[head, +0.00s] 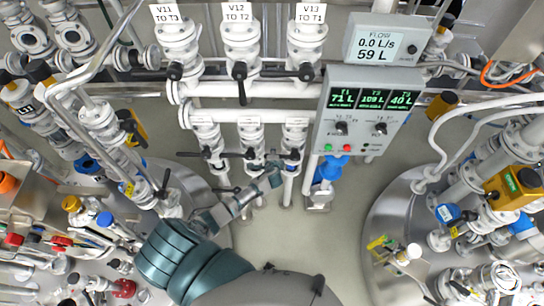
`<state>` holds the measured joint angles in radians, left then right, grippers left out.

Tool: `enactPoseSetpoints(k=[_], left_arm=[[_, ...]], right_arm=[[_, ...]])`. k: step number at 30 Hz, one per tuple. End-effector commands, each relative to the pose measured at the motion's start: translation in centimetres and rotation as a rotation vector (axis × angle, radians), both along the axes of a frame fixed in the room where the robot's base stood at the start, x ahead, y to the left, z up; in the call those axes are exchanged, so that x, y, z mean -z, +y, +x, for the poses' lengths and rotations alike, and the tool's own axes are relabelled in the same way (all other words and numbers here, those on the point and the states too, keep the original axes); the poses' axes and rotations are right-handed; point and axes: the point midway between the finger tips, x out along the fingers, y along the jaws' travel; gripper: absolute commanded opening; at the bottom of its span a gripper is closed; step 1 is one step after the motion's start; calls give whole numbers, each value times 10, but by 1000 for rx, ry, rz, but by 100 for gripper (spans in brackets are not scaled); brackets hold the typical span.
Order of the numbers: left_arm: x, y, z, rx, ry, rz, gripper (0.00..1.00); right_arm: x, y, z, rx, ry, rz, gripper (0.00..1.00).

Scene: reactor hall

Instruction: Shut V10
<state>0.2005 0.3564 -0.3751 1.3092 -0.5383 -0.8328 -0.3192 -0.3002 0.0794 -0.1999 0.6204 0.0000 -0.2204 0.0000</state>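No label reading V10 is legible in the head view. Three upper white valves carry the signs V11 TO T3 (166,13), V12 TO T2 (237,12) and V13 TO T1 (310,13). Below them stand three more white valves with black handles: left (206,132), middle (250,132) and right (294,132); their small tags are unreadable. My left arm comes in from the lower left. Its gripper (270,175) is just below the middle and right lower valves, close to their handles. I cannot tell whether it touches a handle or how its fingers stand. My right gripper is out of view.
A grey panel (367,110) shows 71 L, 109 L and 40 L; a flow display (388,42) above reads 0.0 L/s and 59 L. Pipes and valves crowd both sides. A steel tank (385,215) stands at right. The floor (285,235) between is clear.

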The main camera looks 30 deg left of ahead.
Motion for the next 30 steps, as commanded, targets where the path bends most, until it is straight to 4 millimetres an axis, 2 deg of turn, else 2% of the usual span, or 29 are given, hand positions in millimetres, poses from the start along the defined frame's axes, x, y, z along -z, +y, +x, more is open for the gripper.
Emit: enactPoseSetpoints(k=[9, 14, 24, 30], left_arm=[[3, 0, -4, -3, 7, -2, 48], [-3, -6, -13, -3, 8, -2, 48], [-41, -37, -62, -2, 7, -3, 48], [-57, -50, -81, -2, 9, -3, 48]], right_arm=[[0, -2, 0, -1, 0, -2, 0], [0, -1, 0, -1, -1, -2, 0], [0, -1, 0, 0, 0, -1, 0], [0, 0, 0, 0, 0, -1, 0]])
